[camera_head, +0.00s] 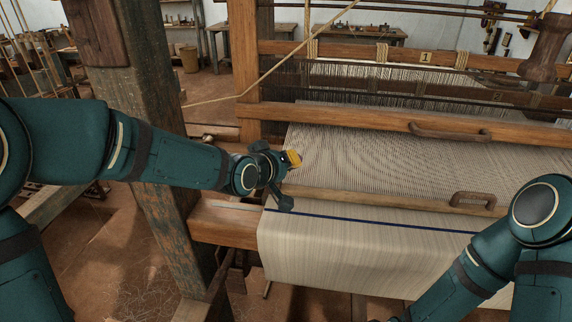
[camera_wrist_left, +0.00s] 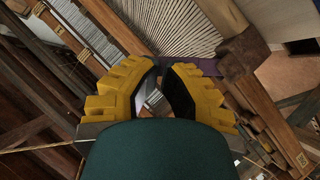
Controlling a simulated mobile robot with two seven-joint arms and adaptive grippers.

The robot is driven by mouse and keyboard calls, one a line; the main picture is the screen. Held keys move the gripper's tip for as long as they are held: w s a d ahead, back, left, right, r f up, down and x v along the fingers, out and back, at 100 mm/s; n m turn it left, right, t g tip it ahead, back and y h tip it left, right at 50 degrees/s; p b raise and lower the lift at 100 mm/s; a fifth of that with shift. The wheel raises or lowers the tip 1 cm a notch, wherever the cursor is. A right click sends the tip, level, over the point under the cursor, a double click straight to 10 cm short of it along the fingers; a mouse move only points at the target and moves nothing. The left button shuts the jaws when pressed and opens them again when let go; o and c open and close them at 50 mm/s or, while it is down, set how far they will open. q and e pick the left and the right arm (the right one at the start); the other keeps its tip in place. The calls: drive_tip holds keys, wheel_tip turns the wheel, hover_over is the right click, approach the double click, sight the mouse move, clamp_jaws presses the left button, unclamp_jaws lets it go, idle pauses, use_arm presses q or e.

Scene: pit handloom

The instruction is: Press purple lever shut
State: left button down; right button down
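My left gripper (camera_head: 291,158) is at the left edge of the loom, above the cloth's left corner. A purple strip, likely the purple lever (camera_wrist_left: 232,66), shows just past the fingertips and runs right to a wooden block. Its left part is partly hidden by the fingers, and I cannot tell whether they touch it. I cannot make out the lever in the head view. My right gripper is out of view; only its arm shows at lower right.
The loom's cream cloth (camera_head: 340,258) with a dark blue stripe hangs over the front beam. Wooden beams with handles (camera_head: 450,132) cross the warp. A thick wooden post (camera_head: 160,150) stands close behind my left arm. A rope (camera_head: 270,70) slants across the loom's left side.

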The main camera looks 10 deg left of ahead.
use_arm(q)
drive_tip(key=d+m+y+p, duration=0.1)
drive_tip(key=p, duration=0.2)
drive_tip(key=d+f+m+y+p, duration=0.1)
drive_tip(key=p, duration=0.2)
drive_tip(key=shift+d+f+m+y, duration=0.15)
drive_tip(key=shift+m+y, duration=0.15)
drive_tip(key=shift+y, duration=0.1)
drive_tip(key=shift+f+g+y+p, duration=0.3)
drive_tip(key=shift+f+p, duration=0.15)
drive_tip(key=shift+p, duration=0.15)
drive_tip(key=shift+d+f, duration=0.2)
drive_tip(key=shift+f, duration=0.25)
drive_tip(key=shift+d+f, duration=0.2)
drive_tip(key=shift+f, duration=0.15)
drive_tip(key=shift+a, duration=0.15)
